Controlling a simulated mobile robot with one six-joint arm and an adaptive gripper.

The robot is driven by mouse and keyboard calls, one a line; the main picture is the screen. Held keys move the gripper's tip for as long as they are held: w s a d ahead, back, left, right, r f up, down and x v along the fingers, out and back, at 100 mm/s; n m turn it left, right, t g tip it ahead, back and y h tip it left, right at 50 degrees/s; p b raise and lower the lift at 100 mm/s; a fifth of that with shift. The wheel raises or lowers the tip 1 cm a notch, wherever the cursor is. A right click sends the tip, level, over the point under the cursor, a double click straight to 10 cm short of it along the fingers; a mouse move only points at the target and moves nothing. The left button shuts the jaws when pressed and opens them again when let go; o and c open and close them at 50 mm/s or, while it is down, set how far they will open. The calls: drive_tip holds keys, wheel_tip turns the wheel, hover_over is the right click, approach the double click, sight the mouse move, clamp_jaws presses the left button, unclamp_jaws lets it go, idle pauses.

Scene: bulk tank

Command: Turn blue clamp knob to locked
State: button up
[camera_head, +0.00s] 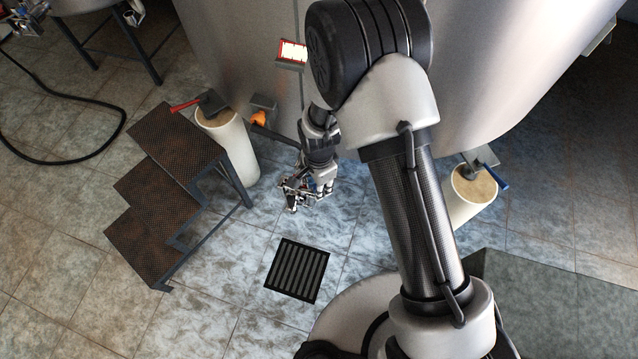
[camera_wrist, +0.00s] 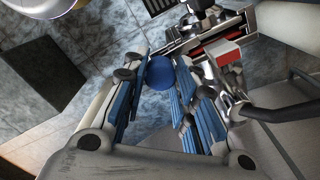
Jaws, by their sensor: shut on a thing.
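The blue clamp knob (camera_wrist: 160,73) is a round blue disc between the tips of my gripper (camera_wrist: 161,82) in the wrist view. My gripper's two blue-padded fingers are shut on the knob from left and right. A metal clamp assembly (camera_wrist: 205,38) with red and white parts lies just beyond and to the right of it. In the head view my gripper (camera_head: 306,190) is low in front of the tank, at the clamp hardware. There the knob is hidden or too small to make out, and I cannot tell its turn angle.
The steel tank (camera_head: 240,50) fills the back, with a lit panel (camera_head: 293,51). Rusty steps (camera_head: 165,150) stand left, beside a pale leg (camera_head: 230,148). A right leg (camera_head: 470,195) has a blue handle (camera_head: 497,177) near its top. A floor grate (camera_head: 297,270) lies in front.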

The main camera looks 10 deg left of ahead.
drive_tip(key=shift+m, duration=0.5)
drive_tip(key=o, duration=1.1)
drive_tip(key=shift+r, duration=0.1)
wheel_tip(320, 180, up, 12)
drive_tip(key=shift+f, duration=0.1)
idle(0.4)
